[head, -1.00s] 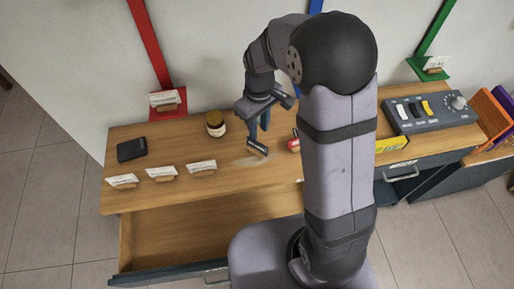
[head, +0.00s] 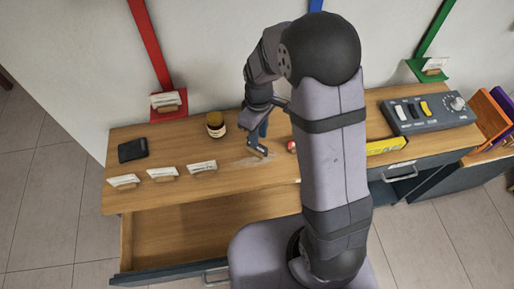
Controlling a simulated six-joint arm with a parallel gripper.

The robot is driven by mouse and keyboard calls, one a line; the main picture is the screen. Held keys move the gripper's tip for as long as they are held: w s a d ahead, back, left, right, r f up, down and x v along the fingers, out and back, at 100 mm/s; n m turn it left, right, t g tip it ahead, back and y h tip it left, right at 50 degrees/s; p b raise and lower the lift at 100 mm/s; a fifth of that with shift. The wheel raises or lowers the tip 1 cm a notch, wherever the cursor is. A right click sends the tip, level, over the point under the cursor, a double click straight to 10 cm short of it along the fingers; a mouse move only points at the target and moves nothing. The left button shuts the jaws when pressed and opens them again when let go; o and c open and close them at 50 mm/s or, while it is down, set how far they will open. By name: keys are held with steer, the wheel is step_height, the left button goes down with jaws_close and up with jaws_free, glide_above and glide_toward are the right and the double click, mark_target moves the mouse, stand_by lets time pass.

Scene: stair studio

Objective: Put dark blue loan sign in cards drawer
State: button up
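My gripper (head: 259,122) points down over the back middle of the wooden top. A narrow dark blue piece with a dark foot (head: 257,149), possibly the loan sign, shows just below it at the tabletop. I cannot tell whether the gripper touches or holds it, and my arm hides part of the fingers. A wide drawer (head: 190,232) at the front left is pulled out; its wooden inside looks bare where it shows. No label is readable, so I cannot tell if it is the cards drawer.
Three card holders (head: 163,174) line the front left of the top. A black wallet-like item (head: 132,150) and a jar (head: 215,124) stand behind. A yellow box (head: 386,146) and a switch panel (head: 425,113) are to the right. My arm covers the middle.

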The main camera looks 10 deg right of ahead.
steer(key=shift+a+f+p, duration=0.2)
steer(key=shift+f+p, duration=0.45)
steer(key=shift+f, duration=1.55)
jaws_close()
